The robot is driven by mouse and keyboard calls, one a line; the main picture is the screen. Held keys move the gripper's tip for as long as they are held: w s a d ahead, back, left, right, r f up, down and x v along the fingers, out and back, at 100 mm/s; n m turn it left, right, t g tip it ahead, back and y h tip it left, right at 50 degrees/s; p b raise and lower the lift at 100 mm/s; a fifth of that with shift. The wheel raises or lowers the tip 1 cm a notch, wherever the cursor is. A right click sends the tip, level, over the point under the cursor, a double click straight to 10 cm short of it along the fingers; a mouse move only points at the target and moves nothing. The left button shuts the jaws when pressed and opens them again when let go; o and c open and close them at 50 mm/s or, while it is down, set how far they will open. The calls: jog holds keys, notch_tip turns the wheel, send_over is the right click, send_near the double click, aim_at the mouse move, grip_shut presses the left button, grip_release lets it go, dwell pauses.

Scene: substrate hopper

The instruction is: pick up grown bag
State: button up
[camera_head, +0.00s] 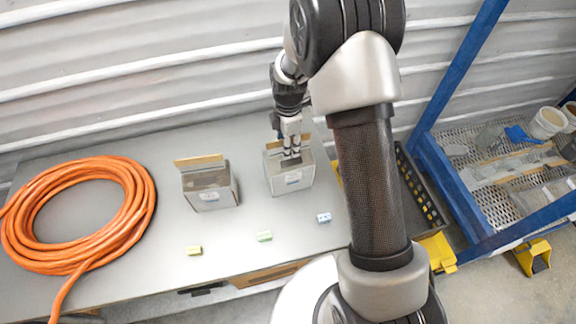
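Two small open-topped boxes or bags stand on the grey table (240,262), pale with a tan raised flap at the back. I cannot tell for sure which is the grown bag. The left one (210,198) is apart from my gripper and shows a grey-brown top. The right one (291,182) is under my gripper (292,152). My gripper points down, with its fingertips at the mouth of the right one. The fingers look close together with a narrow gap; whether they hold anything is too small to tell.
A coiled orange hose (140,208) lies at the left. Small yellow (194,251), green (264,236) and blue-white (324,217) blocks lie along the front. A black crate (418,192) and a blue-framed rack (455,190) stand right. A corrugated wall (130,75) is behind.

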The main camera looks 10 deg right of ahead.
grip_shut()
dwell(0.4)
jog(key=shift+w+r, duration=0.1)
jog(key=shift+r, duration=0.05)
dwell(0.4)
